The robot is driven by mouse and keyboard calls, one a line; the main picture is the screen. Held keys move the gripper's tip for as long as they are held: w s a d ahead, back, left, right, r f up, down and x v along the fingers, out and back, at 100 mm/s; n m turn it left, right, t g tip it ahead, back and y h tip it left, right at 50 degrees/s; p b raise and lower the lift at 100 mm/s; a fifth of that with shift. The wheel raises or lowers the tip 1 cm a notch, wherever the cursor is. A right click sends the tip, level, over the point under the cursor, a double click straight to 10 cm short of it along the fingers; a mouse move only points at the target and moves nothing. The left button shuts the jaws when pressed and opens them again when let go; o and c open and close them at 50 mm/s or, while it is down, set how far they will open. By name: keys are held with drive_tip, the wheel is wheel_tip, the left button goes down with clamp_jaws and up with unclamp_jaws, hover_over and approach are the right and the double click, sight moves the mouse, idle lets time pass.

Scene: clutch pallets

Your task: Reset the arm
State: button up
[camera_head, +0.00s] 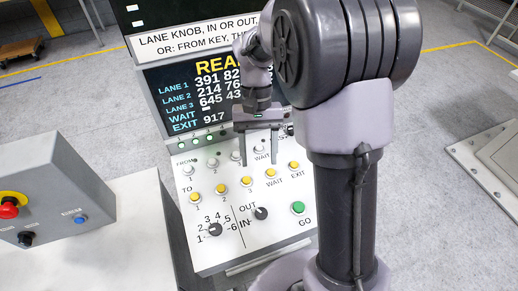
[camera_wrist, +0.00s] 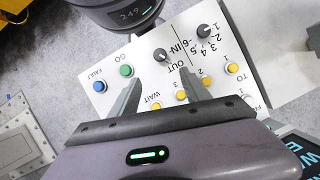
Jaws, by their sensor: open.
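My gripper (camera_head: 258,148) hangs in front of the control panel (camera_head: 253,228), its two fingers apart with nothing between them. In the wrist view my gripper (camera_wrist: 158,98) shows its fingers spread over the panel face; I cannot tell whether a fingertip touches it. The panel carries yellow buttons marked TO, a green GO button (camera_head: 298,207), a lane knob (camera_head: 215,229) numbered 1 to 6 and an OUT/IN knob (camera_head: 261,213). A blue FAULT button (camera_wrist: 100,86) shows in the wrist view. My arm hides the panel's right part and some of the display.
A display (camera_head: 205,100) above the panel lists lanes, WAIT and EXIT numbers. A grey box (camera_head: 50,190) with a red emergency button (camera_head: 9,208) and a blue button (camera_head: 80,219) stands at left. A light platform (camera_head: 498,155) lies at right. Open grey floor surrounds these.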

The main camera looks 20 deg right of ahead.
idle(0.4)
drive_tip(key=s+a+f+t+b, duration=0.2)
drive_tip(key=s+t+b, duration=0.3)
drive_tip(key=s+b, duration=0.2)
drive_tip(key=s+a+f+m+t+b, duration=0.1)
drive_tip(key=s+a+f+t+b, duration=0.1)
drive_tip(key=s+t+b, duration=0.3)
drive_tip(key=s+a+b, duration=0.1)
drive_tip(key=b, duration=0.2)
drive_tip(key=shift+s+a+y+b, duration=0.35)
drive_tip(key=shift+s+y, duration=0.05)
drive_tip(key=shift+w, duration=0.1)
